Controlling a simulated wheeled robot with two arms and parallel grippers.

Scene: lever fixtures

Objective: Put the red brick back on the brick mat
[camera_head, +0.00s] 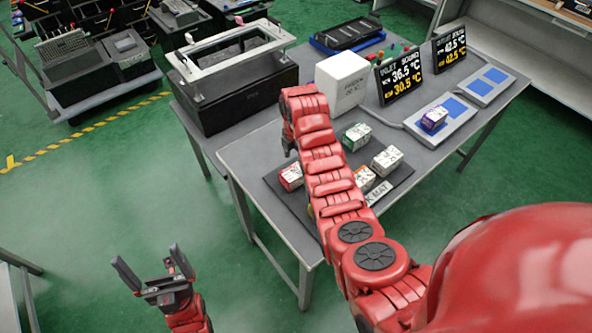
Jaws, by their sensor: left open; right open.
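The red brick (291,176), with a pale printed top, sits at the left corner of the dark brick mat (399,177) on the grey table. My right arm reaches across the mat and hides its middle and part of its label. My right gripper (289,142) hangs at the arm's far end, just above and behind the red brick in the picture. Its fingers are small and partly hidden, and they look apart from the brick. My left gripper (148,257) is open and empty over the green floor, left of the table.
A green brick (356,136), a white brick (387,160) and an orange brick (364,178) are right of my arm. A white box (342,82), two displays and a black framed bin (235,90) stand behind.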

